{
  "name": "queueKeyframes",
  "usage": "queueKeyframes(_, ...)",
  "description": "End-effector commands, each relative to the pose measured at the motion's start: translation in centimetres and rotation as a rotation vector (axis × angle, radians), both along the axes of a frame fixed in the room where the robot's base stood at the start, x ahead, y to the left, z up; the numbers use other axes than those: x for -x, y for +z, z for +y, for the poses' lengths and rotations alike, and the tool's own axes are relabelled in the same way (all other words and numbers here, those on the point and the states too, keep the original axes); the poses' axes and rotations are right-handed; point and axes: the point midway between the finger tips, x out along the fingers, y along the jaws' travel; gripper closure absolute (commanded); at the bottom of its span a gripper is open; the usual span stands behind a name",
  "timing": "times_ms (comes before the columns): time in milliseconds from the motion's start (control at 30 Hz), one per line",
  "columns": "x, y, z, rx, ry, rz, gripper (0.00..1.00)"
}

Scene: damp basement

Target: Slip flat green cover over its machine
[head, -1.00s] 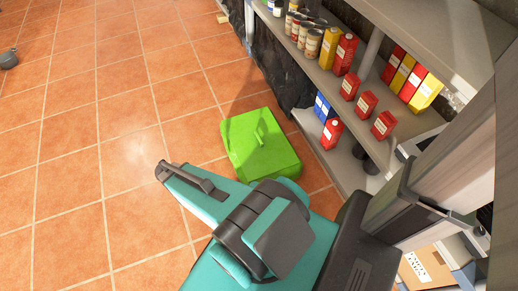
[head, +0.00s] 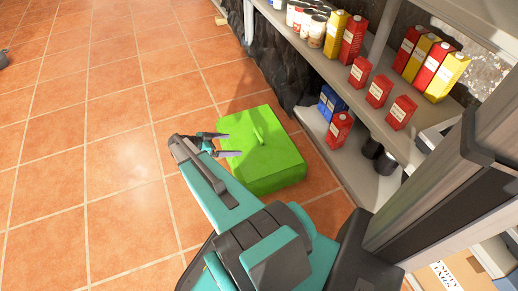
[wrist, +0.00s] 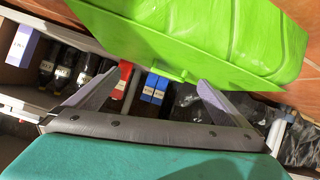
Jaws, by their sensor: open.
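A bright green cover (head: 276,163) stands on the tiled floor as a boxy shape with a thin raised loop or tab (head: 257,133) on top. No machine shows apart from it; whether one is underneath is hidden. My gripper (head: 233,144) is open and empty at the left side of the green shape, fingers pointing toward it. In the wrist view the cover (wrist: 220,35) fills the upper right, with its edge close beyond my open fingers (wrist: 159,77). I cannot tell whether they touch.
Shelves (head: 345,95) stand along the right, with cans (head: 316,30), red and yellow cartons (head: 352,40) and blue packs (head: 331,103). A labelled cardboard box (head: 455,275) is at bottom right.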

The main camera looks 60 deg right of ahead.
Motion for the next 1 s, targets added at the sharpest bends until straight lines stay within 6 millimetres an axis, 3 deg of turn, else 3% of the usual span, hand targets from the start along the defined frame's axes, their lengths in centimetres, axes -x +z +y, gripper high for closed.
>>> queueKeyframes(33, -0.4, -0.9, -1.3, 0.045, -0.023, -0.022, 0.0)
queueKeyframes(100, -0.5, -0.7, -2.6, 0.101, -0.049, -0.053, 0.0)
queueKeyframes(233, -0.6, -0.4, -4.1, 0.171, -0.079, -0.091, 0.0)
queueKeyframes(767, -0.4, -0.2, -4.8, 0.201, -0.09, -0.107, 0.0)
queueKeyframes(1000, 0.8, -1.2, -6.5, 0.2, -0.091, -0.107, 0.0)
